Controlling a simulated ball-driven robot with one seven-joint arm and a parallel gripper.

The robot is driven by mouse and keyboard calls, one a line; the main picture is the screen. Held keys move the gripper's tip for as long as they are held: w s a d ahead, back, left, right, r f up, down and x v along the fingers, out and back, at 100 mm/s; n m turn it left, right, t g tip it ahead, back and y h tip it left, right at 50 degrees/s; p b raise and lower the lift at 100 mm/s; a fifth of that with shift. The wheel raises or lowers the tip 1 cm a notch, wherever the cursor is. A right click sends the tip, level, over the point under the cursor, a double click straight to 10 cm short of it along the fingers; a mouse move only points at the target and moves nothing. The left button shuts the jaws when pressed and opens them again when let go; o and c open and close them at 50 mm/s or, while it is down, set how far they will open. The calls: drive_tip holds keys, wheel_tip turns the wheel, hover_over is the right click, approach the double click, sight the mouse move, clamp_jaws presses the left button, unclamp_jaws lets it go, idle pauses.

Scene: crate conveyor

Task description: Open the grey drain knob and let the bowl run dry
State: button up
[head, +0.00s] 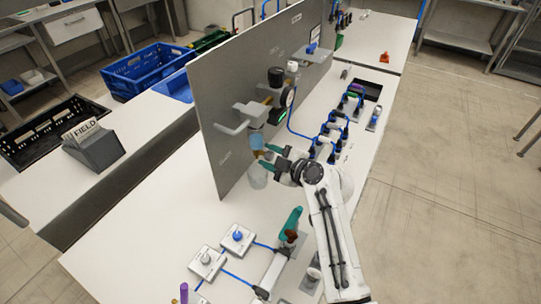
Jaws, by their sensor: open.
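The see-through bluish bowl (257,140) hangs from the fittings on the upright grey panel. A clear cup (258,177) stands below it, close to the panel. My gripper (268,157) is open, with its green-tipped fingers pointing left at the height of the bowl's lower end, just above the cup. The fingertips overlap the bowl's lower end in this view, and I cannot tell whether they touch it. The grey drain knob is too small or hidden behind the fingers to make out. The water level in the bowl cannot be read.
Blue tubing and several valve fittings (328,140) lie to the right. Two white knob boxes (238,238) sit in front. A black crate (50,130) is at left.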

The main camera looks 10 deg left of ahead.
clamp_jaws()
drive_tip(key=shift+b, duration=0.3)
drive_tip(key=m+b, duration=0.1)
drive_tip(key=m+g+b, duration=0.1)
drive_tip(key=b, duration=0.1)
drive_tip(key=shift+f+m+g, duration=0.2)
drive_tip(key=shift+m+g, duration=0.1)
drive_tip(key=shift+m, duration=0.1)
drive_tip(key=m+g+b, duration=0.2)
drive_tip(key=m, duration=0.1)
drive_tip(key=shift+y+b, duration=0.3)
drive_tip(key=shift+b, duration=0.1)
drive_tip(key=m+g+b, duration=0.2)
drive_tip(key=m, duration=0.1)
drive_tip(key=shift+w+r+y, duration=0.1)
drive_tip(key=shift+y, duration=0.3)
drive_tip(key=shift+r+m+g+y+b, duration=0.1)
drive_tip(key=shift+m+g+y+b, duration=0.5)
drive_tip(key=shift+m+b, duration=0.55)
